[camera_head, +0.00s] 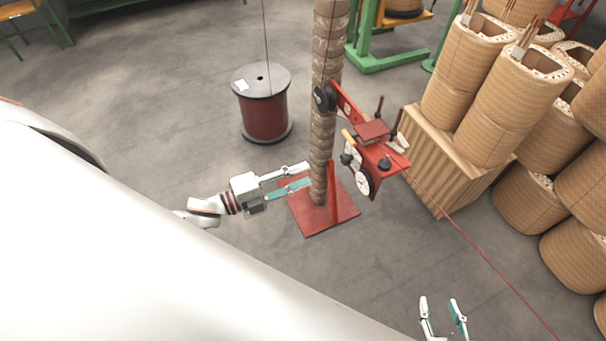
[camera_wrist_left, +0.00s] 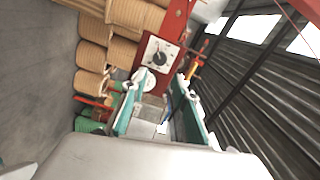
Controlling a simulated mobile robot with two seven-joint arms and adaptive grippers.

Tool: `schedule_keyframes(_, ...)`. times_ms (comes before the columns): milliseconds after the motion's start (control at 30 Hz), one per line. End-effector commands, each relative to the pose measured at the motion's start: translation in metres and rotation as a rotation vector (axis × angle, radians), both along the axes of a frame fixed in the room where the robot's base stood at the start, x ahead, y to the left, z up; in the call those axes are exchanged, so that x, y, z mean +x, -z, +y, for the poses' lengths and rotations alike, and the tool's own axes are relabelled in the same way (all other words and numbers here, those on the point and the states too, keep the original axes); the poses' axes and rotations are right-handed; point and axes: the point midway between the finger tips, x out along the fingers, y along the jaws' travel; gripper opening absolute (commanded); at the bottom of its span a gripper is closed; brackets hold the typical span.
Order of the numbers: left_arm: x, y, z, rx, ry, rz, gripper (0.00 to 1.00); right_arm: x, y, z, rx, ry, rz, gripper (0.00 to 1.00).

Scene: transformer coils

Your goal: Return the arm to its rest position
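My left gripper (camera_head: 309,176) reaches in from the left in the head view, its fingertips close beside the tan wrapped column (camera_head: 323,120). I cannot tell whether they touch it. Its two teal-padded fingers are apart; in the left wrist view the gripper (camera_wrist_left: 160,78) also shows open, with nothing visibly held. My right gripper (camera_head: 440,300) shows at the bottom right of the head view, its fingers pointing up, apart and empty. Most of the right arm is hidden or out of view.
The column stands on a red base plate (camera_head: 345,213). A red device (camera_head: 374,132) with dials sits right of it; a red panel with a dial (camera_wrist_left: 158,54) shows in the wrist view. A red spool (camera_head: 265,117), a wooden crate (camera_head: 430,165) and stacked coils (camera_head: 535,195) stand around. Floor in front is clear.

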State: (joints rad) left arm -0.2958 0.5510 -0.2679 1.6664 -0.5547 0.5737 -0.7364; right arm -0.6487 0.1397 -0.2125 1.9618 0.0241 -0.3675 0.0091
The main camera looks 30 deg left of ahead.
Motion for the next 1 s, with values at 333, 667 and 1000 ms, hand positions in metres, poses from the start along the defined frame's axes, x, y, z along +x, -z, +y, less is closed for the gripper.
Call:
schedule_keyframes(333, 0.000, 0.000, 0.000, -0.001, -0.002, 0.002, 0.29, 0.000, 0.000, 0.000, 0.001, 0.000, -0.001, 0.40)
schedule_keyframes(667, -0.029, 0.045, -0.015, -0.363, -0.298, 0.401, 0.29, 0.000, 0.000, 0.001, 0.002, 0.001, -0.001, 0.40)
schedule_keyframes(1000, -0.107, 0.110, -0.036, -0.831, -0.678, 0.940, 0.29, 0.000, 0.000, 0.001, 0.001, 0.000, -0.001, 0.40)
